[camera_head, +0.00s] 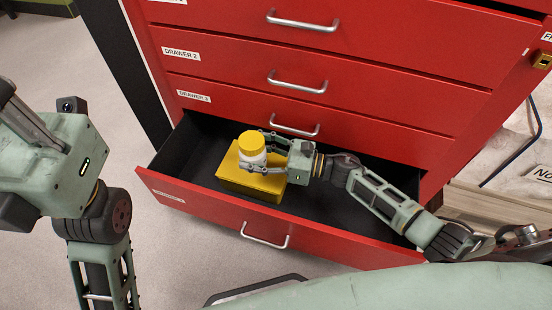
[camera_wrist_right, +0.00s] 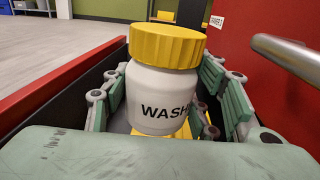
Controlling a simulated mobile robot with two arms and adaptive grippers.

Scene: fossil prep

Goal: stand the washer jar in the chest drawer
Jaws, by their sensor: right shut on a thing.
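The washer jar (camera_head: 252,148) is white with a yellow lid and stands upright over the open chest drawer (camera_head: 325,237). My right gripper (camera_head: 258,154) is shut on the jar, with fingers on both sides of it. In the right wrist view the jar (camera_wrist_right: 163,88) shows the letters "WASH" between the fingers of my right gripper (camera_wrist_right: 165,108). A yellow box (camera_head: 262,187) lies in the drawer below the jar. I cannot tell whether the jar touches it.
The red chest (camera_head: 330,65) has closed drawers with silver handles above the open one. The black drawer floor is bare to the left of the yellow box and partly covered by my right arm on the right. A rock-like slab (camera_head: 520,140) lies at the right.

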